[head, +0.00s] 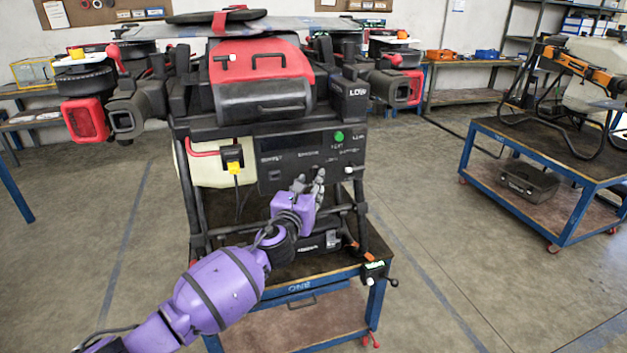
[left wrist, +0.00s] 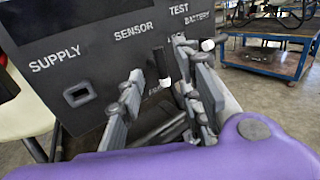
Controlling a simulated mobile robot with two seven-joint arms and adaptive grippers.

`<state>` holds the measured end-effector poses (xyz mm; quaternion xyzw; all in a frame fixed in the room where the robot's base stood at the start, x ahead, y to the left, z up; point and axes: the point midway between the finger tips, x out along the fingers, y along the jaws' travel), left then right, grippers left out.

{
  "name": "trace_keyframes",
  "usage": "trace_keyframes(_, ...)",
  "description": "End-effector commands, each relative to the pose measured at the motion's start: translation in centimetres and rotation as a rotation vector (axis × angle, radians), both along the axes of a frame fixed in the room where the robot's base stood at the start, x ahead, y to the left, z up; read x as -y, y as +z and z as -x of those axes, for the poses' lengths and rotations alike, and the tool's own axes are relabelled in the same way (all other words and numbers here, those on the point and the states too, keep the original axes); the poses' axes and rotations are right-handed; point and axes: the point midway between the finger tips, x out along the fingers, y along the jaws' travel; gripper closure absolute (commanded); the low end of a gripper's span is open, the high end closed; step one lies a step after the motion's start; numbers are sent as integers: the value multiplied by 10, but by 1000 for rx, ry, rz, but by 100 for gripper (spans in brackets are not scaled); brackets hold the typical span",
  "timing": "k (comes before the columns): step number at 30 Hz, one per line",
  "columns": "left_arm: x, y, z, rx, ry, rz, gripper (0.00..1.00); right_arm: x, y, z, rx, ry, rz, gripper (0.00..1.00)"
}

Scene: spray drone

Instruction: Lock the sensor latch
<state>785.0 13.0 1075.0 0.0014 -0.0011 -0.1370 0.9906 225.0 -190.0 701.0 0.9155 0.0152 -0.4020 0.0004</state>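The drone's dark control panel (head: 300,160) carries the labels SUPPLY, SENSOR, TEST and BATTERY, readable in the left wrist view (left wrist: 70,45). The sensor latch (left wrist: 161,64) is a short black lever below the SENSOR label. My left gripper (head: 309,178) is in front of the panel's lower right part. In the left wrist view its fingers (left wrist: 158,62) are spread, with the black lever showing between them. I cannot tell whether either finger touches it. Lettering around the lever is partly hidden by the fingers. My right gripper is not in view.
A white-tipped lever (left wrist: 207,44) sits just right of the fingers, under BATTERY. A green light (head: 339,136) shows on the panel. The drone stands on a blue-framed cart (head: 300,291). Another blue cart (head: 540,165) stands at right, with clear floor between.

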Motion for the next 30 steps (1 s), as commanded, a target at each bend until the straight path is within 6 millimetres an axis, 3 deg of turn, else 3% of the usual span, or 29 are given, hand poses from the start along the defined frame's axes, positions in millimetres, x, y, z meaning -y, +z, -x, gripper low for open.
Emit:
trace_keyframes(6,7,-5,-26,-5,1,1,67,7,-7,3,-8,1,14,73)
trace_keyframes(17,9,-1,-32,-2,0,2,67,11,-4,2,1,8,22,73)
trace_keyframes(24,9,-1,-32,-2,0,2,99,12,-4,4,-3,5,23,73)
trace_keyframes(30,9,-2,-32,-2,0,4,100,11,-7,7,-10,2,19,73)
